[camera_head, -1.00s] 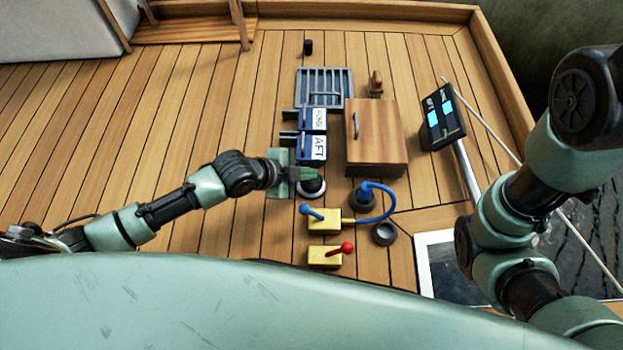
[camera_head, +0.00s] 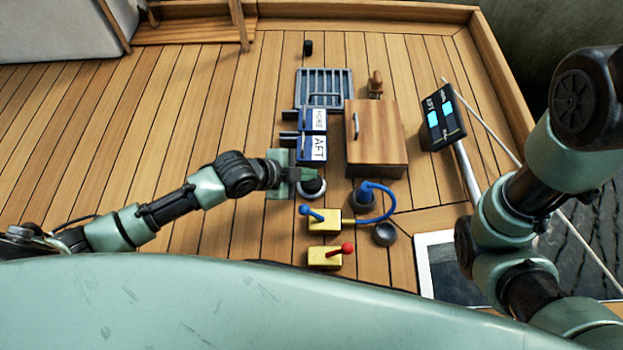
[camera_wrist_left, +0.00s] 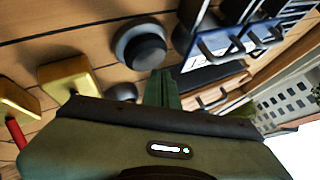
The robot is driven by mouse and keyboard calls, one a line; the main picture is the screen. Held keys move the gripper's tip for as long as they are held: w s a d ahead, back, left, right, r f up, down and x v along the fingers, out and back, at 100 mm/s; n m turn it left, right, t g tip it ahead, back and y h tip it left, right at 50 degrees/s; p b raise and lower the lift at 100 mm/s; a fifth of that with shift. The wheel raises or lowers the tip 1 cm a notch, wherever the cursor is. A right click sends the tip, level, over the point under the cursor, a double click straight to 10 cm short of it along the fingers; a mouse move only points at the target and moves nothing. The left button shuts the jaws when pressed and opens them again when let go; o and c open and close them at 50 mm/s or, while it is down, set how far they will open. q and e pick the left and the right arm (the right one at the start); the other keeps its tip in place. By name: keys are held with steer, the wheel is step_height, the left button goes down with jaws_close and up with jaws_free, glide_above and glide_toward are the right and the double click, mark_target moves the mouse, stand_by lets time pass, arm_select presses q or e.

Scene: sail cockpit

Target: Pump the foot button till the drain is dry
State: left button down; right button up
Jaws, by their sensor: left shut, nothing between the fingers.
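The foot button (camera_head: 313,187) is a round dark knob in a pale grey ring on the deck. It also shows in the left wrist view (camera_wrist_left: 142,48). My left gripper (camera_head: 306,174) is shut and empty, with its green fingers at the far edge of the button in the head view. In the left wrist view the fingertips (camera_wrist_left: 160,85) are close to the button; I cannot tell whether they touch it. A grey slatted grate (camera_head: 324,88) lies farther back and may be the drain; any water in it is too small to tell. My right gripper is out of view.
Blue boxes, one labelled AFT (camera_head: 312,150), stand behind the button. A wooden locker (camera_head: 376,138) is to their right. Yellow switch boxes (camera_head: 323,222) with blue and red levers sit in front. A display (camera_head: 441,117) stands right. Deck at left is clear.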

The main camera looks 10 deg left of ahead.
arm_select(q)
steer(key=shift+f, duration=0.1)
stand_by(0.7)
steer(key=shift+f, duration=0.3)
steer(key=shift+f, duration=0.8)
stand_by(0.7)
steer(key=shift+r, duration=0.1)
steer(key=shift+r+p, duration=1.1)
steer(key=shift+p, duration=0.1)
